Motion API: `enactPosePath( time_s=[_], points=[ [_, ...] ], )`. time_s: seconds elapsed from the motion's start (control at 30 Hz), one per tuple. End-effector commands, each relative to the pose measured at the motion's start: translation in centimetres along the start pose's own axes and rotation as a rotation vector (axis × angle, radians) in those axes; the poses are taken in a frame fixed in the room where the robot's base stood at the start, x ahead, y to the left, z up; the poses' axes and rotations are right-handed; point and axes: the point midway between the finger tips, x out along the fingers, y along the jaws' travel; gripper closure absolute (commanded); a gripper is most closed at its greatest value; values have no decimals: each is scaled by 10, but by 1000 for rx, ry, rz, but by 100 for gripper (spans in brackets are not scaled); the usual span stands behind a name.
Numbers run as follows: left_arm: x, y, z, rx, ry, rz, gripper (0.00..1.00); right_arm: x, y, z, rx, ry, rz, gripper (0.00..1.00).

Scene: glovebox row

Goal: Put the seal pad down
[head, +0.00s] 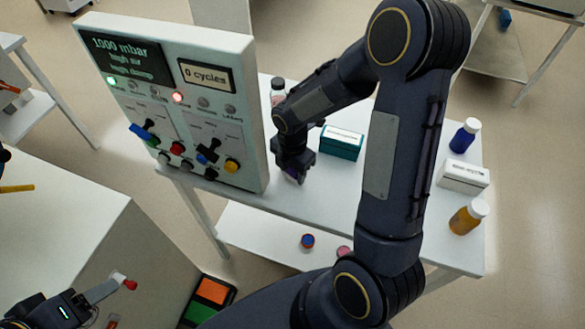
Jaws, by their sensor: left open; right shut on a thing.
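My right gripper (293,166) points down over the white table, beside the right edge of the control panel. It is shut on a small purple thing (292,177), which I take to be the seal pad. Most of the pad is hidden by the fingers, and I cannot tell whether it touches the tabletop. My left gripper (119,303) is at the bottom left, open and empty, with red fingertips, well away from the pad.
The control panel (215,118) stands on the white table (325,196). A teal box (341,143) is just right of my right gripper. A blue bottle (464,138), white box (463,177) and amber bottle (466,217) stand at the right. Free tabletop lies before the teal box.

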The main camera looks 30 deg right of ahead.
Motion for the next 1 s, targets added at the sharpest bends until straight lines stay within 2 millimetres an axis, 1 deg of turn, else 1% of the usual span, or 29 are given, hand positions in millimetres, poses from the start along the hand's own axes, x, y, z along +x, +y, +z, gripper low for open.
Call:
enactPosePath(
  time_s=[0.13,0.27,0.3,0.43,0.47,0.7,0.8,0.83,0.93,1.0],
  points=[
    [0,0,0,0,0,0,37,0,0,0,0,0,0,75],
    [3,-2,2,0,0,0,37,4,0,0,0,0,0,75],
    [3,-1,2,0,0,0,37,3,0,0,0,0,0,51],
    [2,-1,1,0,0,0,37,3,0,0,0,0,0,34],
    [2,-1,1,0,0,0,37,3,0,0,0,0,0,32],
    [2,-1,1,0,0,0,37,2,0,0,0,0,0,32],
    [-2,1,-1,0,0,0,37,-4,0,0,0,0,0,32],
    [0,0,0,0,0,0,37,-5,0,0,1,-1,2,32],
    [0,0,0,0,0,0,37,-19,1,1,2,-1,5,32],
    [0,0,0,0,0,0,37,-34,1,1,2,-1,6,32]
  ],
)
